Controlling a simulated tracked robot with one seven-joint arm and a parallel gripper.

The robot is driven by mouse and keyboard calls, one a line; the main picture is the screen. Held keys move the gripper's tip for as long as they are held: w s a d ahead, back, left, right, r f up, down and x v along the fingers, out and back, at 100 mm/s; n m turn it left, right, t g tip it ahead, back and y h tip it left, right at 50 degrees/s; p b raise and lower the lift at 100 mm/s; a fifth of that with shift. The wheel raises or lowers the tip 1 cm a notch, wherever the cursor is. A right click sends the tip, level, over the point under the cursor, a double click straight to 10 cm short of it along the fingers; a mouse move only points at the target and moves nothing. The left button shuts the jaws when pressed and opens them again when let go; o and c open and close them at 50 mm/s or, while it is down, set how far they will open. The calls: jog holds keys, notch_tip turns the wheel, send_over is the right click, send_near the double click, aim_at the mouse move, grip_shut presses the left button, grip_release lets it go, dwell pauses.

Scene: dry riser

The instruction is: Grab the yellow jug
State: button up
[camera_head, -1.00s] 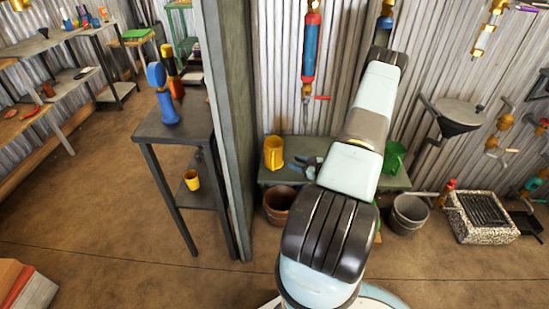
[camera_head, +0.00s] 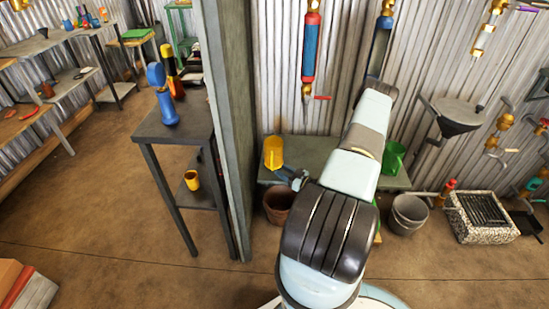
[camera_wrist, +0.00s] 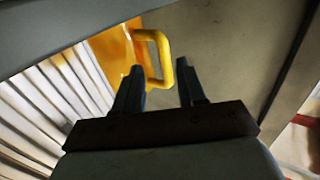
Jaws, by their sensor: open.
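The yellow jug (camera_head: 273,150) is at the left end of the low grey bench by the corrugated wall. In the wrist view, its body (camera_wrist: 115,50) is at the upper left and its looped handle (camera_wrist: 163,50) points toward my fingers. My gripper (camera_head: 297,180) is low at the jug's right side in the head view, partly hidden by my arm. In the wrist view, my gripper (camera_wrist: 159,68) is open, with the lower part of the handle showing between its fingertips. I cannot tell whether the fingers touch the handle.
The bench (camera_head: 312,150) also holds a green jug (camera_head: 394,158) at its right. A brown pot (camera_head: 278,205) and a grey bucket (camera_head: 408,213) stand below. A grey post (camera_head: 228,120) rises left of the bench. A smaller yellow cup (camera_head: 192,180) sits on the side table's lower shelf.

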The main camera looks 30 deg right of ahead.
aim_at(273, 170)
jog(key=shift+a+x, duration=0.15)
jog(key=shift+x, duration=1.35)
jog(key=shift+a+x, duration=0.15)
jog(key=shift+x, duration=1.35)
jog(key=shift+s, duration=0.15)
jog(key=shift+c, duration=0.2)
grip_shut()
